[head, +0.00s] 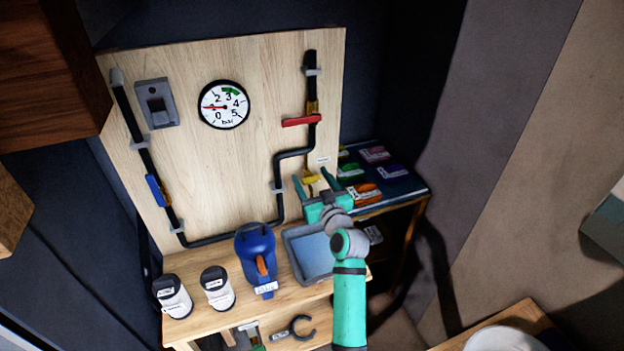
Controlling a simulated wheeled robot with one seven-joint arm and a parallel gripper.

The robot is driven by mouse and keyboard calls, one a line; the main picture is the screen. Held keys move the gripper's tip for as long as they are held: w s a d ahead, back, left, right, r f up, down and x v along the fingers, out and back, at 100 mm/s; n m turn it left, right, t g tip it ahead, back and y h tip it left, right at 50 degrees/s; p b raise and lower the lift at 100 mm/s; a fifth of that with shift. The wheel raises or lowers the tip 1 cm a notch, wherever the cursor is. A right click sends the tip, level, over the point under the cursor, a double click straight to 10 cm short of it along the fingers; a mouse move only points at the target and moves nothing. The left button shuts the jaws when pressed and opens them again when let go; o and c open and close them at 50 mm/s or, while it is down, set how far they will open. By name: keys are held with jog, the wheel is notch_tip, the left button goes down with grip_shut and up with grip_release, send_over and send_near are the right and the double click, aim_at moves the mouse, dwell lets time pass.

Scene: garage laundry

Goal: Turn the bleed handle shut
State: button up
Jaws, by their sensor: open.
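A small yellow handle (310,179), which looks like the bleed handle, is low on the right side of the wooden board (220,170). It lies roughly level in the picture. A small white label (322,160) above it is too small to read. My teal gripper (313,182) is open, one finger on each side of the yellow handle. I cannot tell whether the fingers touch it. The gripper body hides what is below the handle. A red handle (301,121) lies across the upright black pipe, and a blue handle (157,190) lies along the left pipe.
A round gauge (223,104) has its red needle near 1, below the green band. Below stand a grey tray (290,240), a blue container (256,262) and two labelled bottles (217,288). A side shelf (412,188) with coloured packets is close right of my gripper.

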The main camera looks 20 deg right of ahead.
jog(key=c, duration=1)
jog(key=shift+c, duration=0.2)
jog(key=shift+m, duration=0.3)
jog(key=o, duration=1)
jog(key=shift+o, duration=0.2)
